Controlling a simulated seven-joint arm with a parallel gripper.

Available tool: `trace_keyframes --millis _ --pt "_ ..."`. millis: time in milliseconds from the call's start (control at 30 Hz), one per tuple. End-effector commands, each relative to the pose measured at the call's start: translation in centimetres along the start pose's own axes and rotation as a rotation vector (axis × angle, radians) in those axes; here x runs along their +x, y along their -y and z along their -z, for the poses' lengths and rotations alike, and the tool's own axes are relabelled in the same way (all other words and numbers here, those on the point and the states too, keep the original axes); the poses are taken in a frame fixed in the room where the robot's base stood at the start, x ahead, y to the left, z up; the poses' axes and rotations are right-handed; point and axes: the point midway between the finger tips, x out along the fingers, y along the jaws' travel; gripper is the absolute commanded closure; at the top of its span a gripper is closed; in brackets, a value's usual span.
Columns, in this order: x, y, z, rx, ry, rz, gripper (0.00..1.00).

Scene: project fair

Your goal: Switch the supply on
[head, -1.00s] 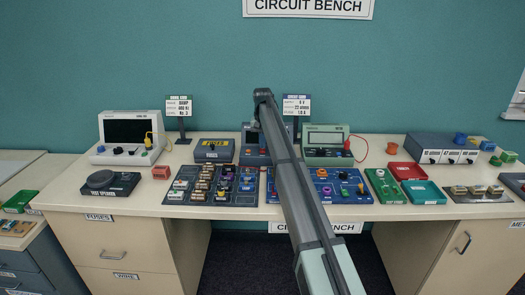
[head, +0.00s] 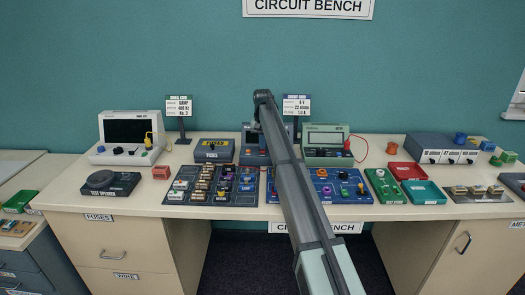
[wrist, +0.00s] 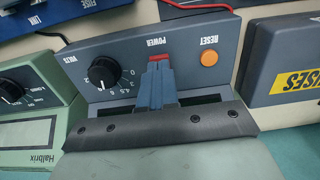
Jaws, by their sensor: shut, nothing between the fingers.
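The supply is a blue-grey box (head: 250,157), partly hidden behind my arm in the head view. In the wrist view its sloping panel (wrist: 110,48) appears upside down, with a black VOLTS knob (wrist: 103,73), a red POWER switch (wrist: 158,58) and an orange RESET button (wrist: 209,58). My gripper (wrist: 159,66) is shut and empty. Its blue fingertips are at the red switch and cover part of it; I cannot tell whether they touch it. The switch's position is not clear. The fingers are hidden in the head view.
A green meter (head: 326,155) stands on one side of the supply and a grey fuses box (head: 214,151) on the other. Boards with small parts (head: 214,187) lie in front. A red lead (wrist: 195,6) runs past the supply in the wrist view.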

Motion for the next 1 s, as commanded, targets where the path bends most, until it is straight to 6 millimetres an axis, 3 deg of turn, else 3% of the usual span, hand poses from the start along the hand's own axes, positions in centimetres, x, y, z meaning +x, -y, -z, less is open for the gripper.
trace_keyframes --millis 1000 --pt "1.2 0.0 0.0 0.000 0.000 0.000 1.00"
